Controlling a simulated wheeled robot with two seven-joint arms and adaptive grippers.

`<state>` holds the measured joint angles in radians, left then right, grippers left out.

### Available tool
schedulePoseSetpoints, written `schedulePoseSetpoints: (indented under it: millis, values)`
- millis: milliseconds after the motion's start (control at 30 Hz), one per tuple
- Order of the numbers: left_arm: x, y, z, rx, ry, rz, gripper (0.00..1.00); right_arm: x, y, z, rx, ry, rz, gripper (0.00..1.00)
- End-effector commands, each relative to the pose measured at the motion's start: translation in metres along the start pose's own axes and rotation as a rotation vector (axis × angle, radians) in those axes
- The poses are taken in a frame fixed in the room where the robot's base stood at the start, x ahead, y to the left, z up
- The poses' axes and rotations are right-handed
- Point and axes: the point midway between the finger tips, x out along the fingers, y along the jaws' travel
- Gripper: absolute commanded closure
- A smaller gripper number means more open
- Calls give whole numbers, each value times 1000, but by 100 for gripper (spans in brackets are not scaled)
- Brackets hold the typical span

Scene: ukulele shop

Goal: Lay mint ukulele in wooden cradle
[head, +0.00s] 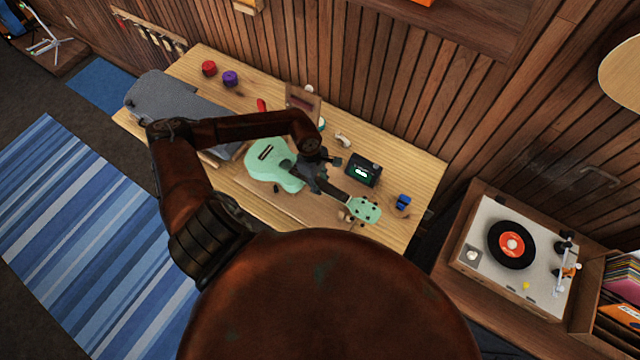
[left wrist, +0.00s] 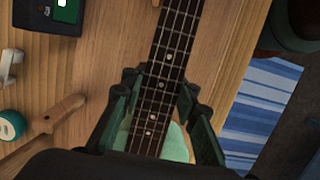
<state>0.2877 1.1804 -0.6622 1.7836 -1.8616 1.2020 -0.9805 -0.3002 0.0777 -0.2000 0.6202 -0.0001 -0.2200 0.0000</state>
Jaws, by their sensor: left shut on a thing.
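The mint ukulele (head: 268,163) is over the wooden workbench, strings up, its body toward the left and its mint headstock (head: 364,209) toward the lower right. My left gripper (head: 322,178) is shut on its dark neck. In the left wrist view, the gripper's fingers (left wrist: 158,92) stand on both sides of the fretboard (left wrist: 170,62), with a bit of mint body behind. I cannot tell whether the ukulele touches the bench. A small wooden piece (head: 346,216) shows by the headstock; it may be part of the cradle, which is otherwise hard to make out. My right gripper is out of view.
On the workbench (head: 402,172), a black tuner box (head: 361,170) stands close behind the neck, and a blue item (head: 403,201) lies right of it. A turntable (head: 512,245) stands at right.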

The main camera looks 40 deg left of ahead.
Motion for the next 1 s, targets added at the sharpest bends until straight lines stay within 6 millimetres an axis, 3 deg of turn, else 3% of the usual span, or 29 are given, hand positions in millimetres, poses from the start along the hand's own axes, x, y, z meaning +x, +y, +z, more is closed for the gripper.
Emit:
schedulePoseSetpoints:
  millis: [700, 1000]
  values:
    - [35, 0, -7, 0, 0, 1, 100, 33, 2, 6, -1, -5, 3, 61]
    - [36, 0, -7, 0, 0, 1, 100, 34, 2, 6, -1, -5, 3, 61]
